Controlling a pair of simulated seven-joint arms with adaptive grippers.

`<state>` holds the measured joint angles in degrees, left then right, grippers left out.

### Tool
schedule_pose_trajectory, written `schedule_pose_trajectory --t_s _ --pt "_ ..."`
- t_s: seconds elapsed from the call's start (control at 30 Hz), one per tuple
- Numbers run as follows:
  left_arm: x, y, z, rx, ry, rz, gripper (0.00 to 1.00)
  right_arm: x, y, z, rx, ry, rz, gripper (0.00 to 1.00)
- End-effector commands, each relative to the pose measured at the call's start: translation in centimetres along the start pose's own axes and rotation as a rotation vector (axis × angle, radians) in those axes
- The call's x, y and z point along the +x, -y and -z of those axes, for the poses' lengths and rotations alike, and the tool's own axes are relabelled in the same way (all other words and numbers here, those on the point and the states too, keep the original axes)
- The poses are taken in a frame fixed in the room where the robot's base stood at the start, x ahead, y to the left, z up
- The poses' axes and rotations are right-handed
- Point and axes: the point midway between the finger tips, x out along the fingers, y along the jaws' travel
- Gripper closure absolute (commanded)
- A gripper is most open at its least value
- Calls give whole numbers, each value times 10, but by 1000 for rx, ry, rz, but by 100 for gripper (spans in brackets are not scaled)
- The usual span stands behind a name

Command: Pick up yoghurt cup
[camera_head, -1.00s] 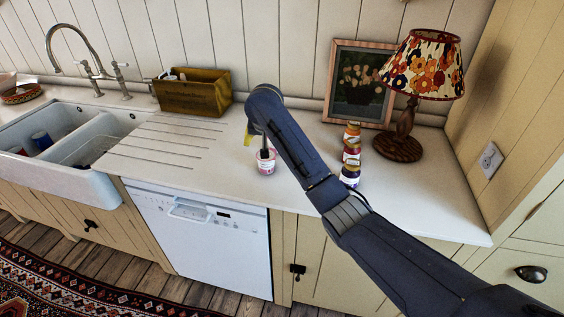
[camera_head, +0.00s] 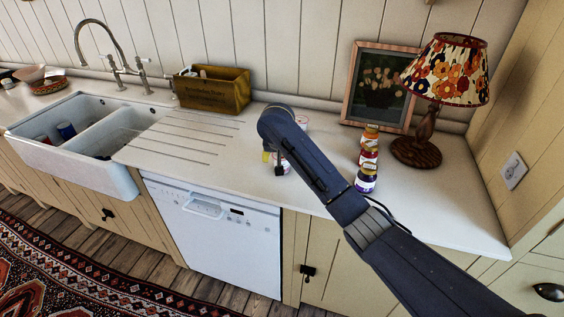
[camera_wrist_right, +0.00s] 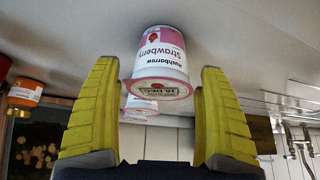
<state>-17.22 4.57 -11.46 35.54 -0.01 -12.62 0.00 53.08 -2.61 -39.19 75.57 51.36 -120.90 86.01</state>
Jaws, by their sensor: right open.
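A white and pink strawberry yoghurt cup (camera_wrist_right: 162,48) shows in the right wrist view, upside down in that picture, between the tips of my right gripper (camera_wrist_right: 160,75). The yellow fingers are open on either side of it, with a gap visible at each side. In the head view my right gripper (camera_head: 273,159) is low over the counter, and the yoghurt cup (camera_head: 287,164) is mostly hidden behind it. A second, similar cup (camera_head: 302,121) stands farther back, partly behind my arm; it also shows partly hidden in the wrist view (camera_wrist_right: 143,106). My left gripper is out of view.
A stack of jars (camera_head: 368,160) stands right of my forearm. A lamp (camera_head: 424,137) and a framed picture (camera_head: 378,88) are behind it. A wooden box (camera_head: 213,90) and the sink (camera_head: 82,145) are at the left. The counter (camera_head: 225,160) left of the gripper is clear.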

Motion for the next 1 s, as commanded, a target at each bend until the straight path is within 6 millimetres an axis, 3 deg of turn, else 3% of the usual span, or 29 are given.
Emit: schedule_pose_trajectory --t_s 0.23,0.6,1.0 --pt "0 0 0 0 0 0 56 22 -1 1 0 -1 -2 23" --pt "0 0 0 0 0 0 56 26 0 0 0 -1 0 22" --pt "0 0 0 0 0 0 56 26 0 0 0 -1 0 69"
